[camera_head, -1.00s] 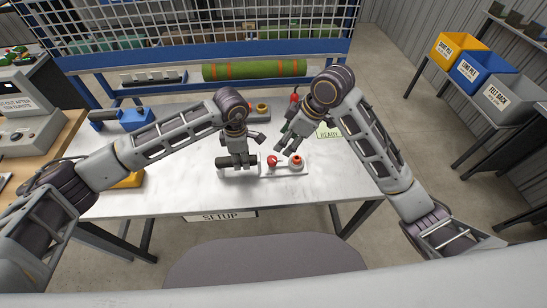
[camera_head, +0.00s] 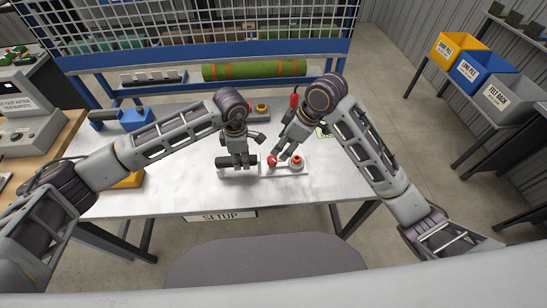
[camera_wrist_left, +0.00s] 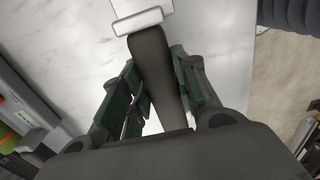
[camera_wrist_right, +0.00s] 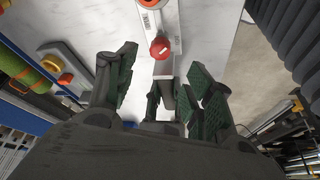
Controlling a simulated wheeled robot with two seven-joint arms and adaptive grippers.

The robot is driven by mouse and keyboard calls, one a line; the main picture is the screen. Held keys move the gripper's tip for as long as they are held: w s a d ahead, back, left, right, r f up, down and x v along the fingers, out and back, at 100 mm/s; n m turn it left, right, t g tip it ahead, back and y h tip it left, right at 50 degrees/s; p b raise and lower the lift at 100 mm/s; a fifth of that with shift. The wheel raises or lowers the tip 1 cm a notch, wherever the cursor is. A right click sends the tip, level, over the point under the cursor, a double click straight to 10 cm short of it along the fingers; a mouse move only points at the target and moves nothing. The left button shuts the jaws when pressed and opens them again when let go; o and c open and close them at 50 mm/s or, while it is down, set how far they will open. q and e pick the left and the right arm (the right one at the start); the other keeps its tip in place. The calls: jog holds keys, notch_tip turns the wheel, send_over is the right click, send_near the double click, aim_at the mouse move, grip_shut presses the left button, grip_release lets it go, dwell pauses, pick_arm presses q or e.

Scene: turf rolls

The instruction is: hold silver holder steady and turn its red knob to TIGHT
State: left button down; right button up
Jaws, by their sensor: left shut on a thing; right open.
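The silver holder (camera_head: 288,173) lies on the white-topped table, with its long side running left to right. Its dark handle (camera_wrist_left: 155,70) is between the fingers of my left gripper (camera_head: 237,162), which is shut on it. The red knob (camera_head: 272,160) sits on the holder, right of my left gripper. My right gripper (camera_head: 284,155) is open just above and beside the knob. In the right wrist view the red knob (camera_wrist_right: 160,49) shows beyond the open fingers, apart from them. I cannot read the knob's setting.
An orange-ringed round part (camera_head: 297,161) sits at the holder's right end. A green roll (camera_head: 254,70) lies on the rack behind. A blue tool (camera_head: 136,119) stands at the table's left. The table front is clear. Yellow, blue and grey bins (camera_head: 511,97) stand far right.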

aim_at(273, 159)
jog(key=shift+x, duration=4.8)
jog(key=shift+d, duration=0.1)
jog(key=c, duration=1)
jog(key=shift+m, duration=0.5)
jog(key=shift+s+m+t+h, duration=0.1)
jog(key=shift+m+t+h, duration=0.35)
jog(key=shift+m, duration=0.8)
jog(key=shift+m+t+h, duration=0.35)
jog(key=shift+m+h, duration=0.1)
jog(key=shift+m, duration=0.8)
